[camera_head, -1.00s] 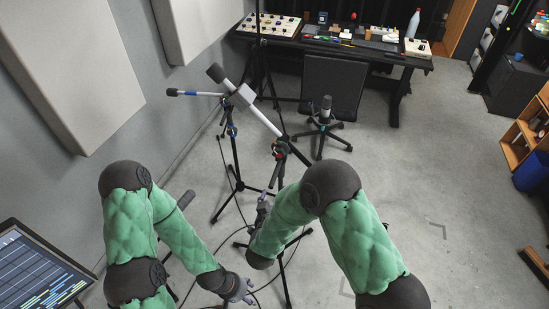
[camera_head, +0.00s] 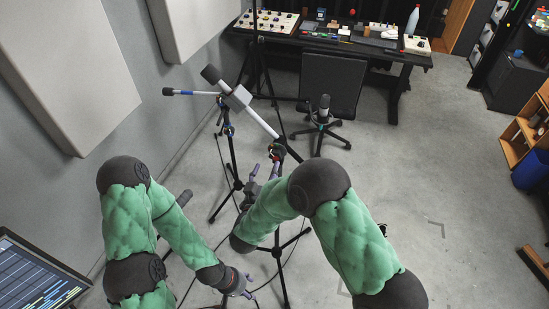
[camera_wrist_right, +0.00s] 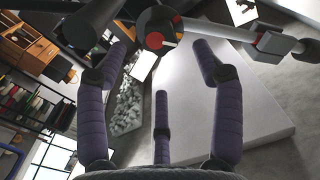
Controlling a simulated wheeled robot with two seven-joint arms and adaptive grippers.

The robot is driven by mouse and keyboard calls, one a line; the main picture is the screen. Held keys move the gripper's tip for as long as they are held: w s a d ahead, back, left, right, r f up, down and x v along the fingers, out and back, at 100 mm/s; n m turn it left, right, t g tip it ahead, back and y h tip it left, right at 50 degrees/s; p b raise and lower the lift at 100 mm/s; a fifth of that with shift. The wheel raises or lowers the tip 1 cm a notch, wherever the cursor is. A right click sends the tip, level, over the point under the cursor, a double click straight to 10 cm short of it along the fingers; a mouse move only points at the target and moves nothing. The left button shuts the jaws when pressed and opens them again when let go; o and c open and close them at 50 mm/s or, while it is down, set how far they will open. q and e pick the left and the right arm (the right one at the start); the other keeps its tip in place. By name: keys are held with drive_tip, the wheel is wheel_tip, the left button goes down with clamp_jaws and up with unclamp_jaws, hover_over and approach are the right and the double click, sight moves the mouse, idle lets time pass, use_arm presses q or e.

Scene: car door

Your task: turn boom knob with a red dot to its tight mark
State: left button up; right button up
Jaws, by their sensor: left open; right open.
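In the right wrist view a round dark knob (camera_wrist_right: 158,28) with a red and white face sits at the top, on a boom stand joint. The three dark purple fingers of my right gripper (camera_wrist_right: 160,75) are spread open below it, with no visible grip on it. In the head view my right gripper (camera_head: 262,178) is beside the joint (camera_head: 277,150) at the top of the nearer stand; my forearm partly hides it. My left gripper (camera_head: 243,286) is low, open and empty, away from the stands. The tight mark cannot be made out.
Another stand (camera_head: 228,130) with a blue band is just behind, and a thick white boom (camera_head: 262,122) crosses above. Cables and tripod legs lie on the floor.

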sight(275, 157)
drive_tip(key=x, duration=0.6)
drive_tip(key=shift+w+d+f, duration=0.1)
drive_tip(key=shift+w, duration=0.25)
drive_tip(key=c, duration=1.2)
